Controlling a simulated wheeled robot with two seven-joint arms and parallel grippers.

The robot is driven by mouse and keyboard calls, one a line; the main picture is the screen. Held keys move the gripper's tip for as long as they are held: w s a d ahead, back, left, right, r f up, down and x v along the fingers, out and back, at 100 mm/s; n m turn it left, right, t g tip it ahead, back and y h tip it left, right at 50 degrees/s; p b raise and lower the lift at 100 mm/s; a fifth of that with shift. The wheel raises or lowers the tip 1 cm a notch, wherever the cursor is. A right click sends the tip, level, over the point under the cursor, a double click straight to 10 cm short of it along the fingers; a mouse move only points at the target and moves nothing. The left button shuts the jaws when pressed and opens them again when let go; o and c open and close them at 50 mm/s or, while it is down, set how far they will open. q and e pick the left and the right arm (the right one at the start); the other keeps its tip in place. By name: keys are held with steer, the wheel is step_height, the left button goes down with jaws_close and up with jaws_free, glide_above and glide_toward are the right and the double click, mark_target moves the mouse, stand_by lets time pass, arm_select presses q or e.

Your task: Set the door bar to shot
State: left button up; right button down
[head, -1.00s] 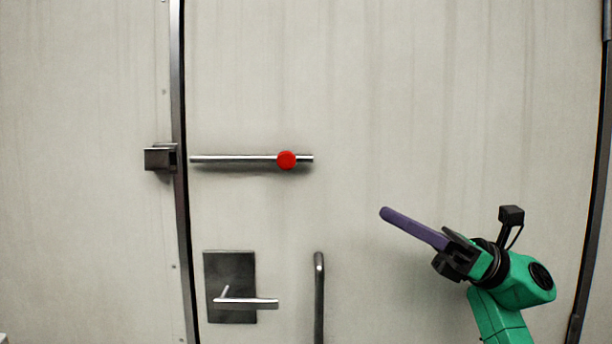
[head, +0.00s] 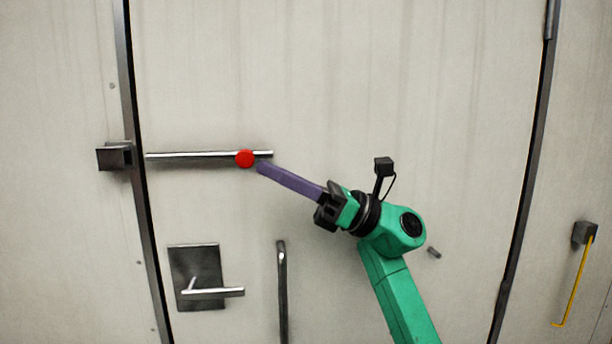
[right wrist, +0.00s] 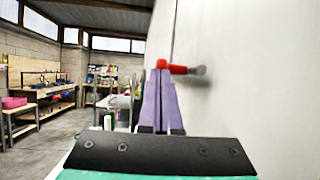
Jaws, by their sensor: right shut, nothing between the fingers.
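The door bar (head: 195,155) is a silver rod lying level across the pale door, with a red knob (head: 244,159) near its right end. Its left end stops just short of the dark door edge. The dark keeper block (head: 113,156) sits on the frame beyond that edge, apart from the bar. My right gripper (head: 261,168) has long purple fingers, shut and empty, with tips just right of and slightly below the knob. In the right wrist view the red knob (right wrist: 178,69) shows just beyond the fingertips; I cannot tell whether they touch. My left gripper is not in view.
Below the bar are a lever handle (head: 213,292) on a dark plate and an upright dark pull handle (head: 282,290). A yellow rod (head: 573,284) hangs from a dark block at the right. The right wrist view shows workbenches (right wrist: 40,95) well away.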

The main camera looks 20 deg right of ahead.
mark_target(208, 158)
steer(key=shift+w+a+r, duration=0.1)
steer(key=shift+a, duration=0.1)
steer(key=shift+a, duration=0.1)
steer(key=a, duration=0.2)
steer(key=w+a, duration=0.1)
steer(key=a, duration=0.2)
steer(key=shift+w+a, duration=0.3)
steer(key=shift+a, duration=0.1)
steer(key=shift+b, duration=0.3)
